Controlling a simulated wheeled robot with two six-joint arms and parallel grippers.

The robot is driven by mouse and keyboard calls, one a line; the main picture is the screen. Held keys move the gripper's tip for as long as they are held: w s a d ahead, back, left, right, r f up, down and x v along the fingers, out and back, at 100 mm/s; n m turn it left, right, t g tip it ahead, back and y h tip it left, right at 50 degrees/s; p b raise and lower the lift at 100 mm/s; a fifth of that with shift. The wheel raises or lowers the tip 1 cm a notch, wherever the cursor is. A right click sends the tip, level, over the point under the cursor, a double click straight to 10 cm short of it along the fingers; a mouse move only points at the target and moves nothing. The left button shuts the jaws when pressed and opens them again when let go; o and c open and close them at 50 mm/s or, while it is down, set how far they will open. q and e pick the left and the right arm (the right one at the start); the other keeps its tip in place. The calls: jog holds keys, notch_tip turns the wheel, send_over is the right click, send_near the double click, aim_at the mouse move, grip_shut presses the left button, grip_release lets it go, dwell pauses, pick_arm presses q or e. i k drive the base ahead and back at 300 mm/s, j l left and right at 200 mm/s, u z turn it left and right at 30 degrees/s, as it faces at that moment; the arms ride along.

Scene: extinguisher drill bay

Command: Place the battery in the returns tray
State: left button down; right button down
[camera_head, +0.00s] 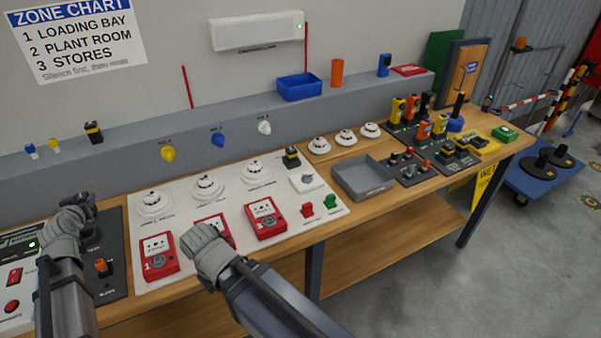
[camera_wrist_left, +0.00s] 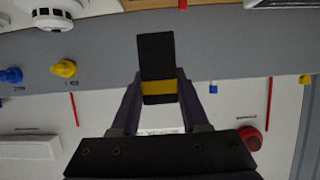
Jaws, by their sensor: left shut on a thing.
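The battery (camera_wrist_left: 155,55) is a black block with a yellow band, between the fingers of my left gripper (camera_wrist_left: 157,88) in the left wrist view. The gripper is shut on it. In the head view my left gripper (camera_head: 82,210) is over the left part of the bench. A black and yellow block (camera_head: 93,132) shows at the ledge beyond it; I cannot tell whether this is the held battery. The returns tray (camera_head: 345,188), a shallow grey tray, sits to the right of the white panel. It looks empty. My right arm reaches over the bench front; its jaws are hidden.
The white panel (camera_head: 140,215) carries detectors, red call points (camera_head: 265,218) and another black and yellow block (camera_head: 292,157). A grey ledge (camera_head: 130,160) runs behind, with a blue bin (camera_head: 299,87). Several handheld devices crowd the bench right of the tray.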

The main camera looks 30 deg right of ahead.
aim_at(362, 180)
jog(key=k+l, duration=0.1)
jog(key=l, duration=0.6)
jog(key=k+l, duration=0.1)
jog(key=l, duration=0.6)
jog(key=k+l, duration=0.1)
jog(key=l, duration=1.35)
jog(key=k+l, duration=0.15)
jog(key=l, duration=0.55)
jog(key=k+l, duration=0.1)
jog(key=l, duration=0.6)
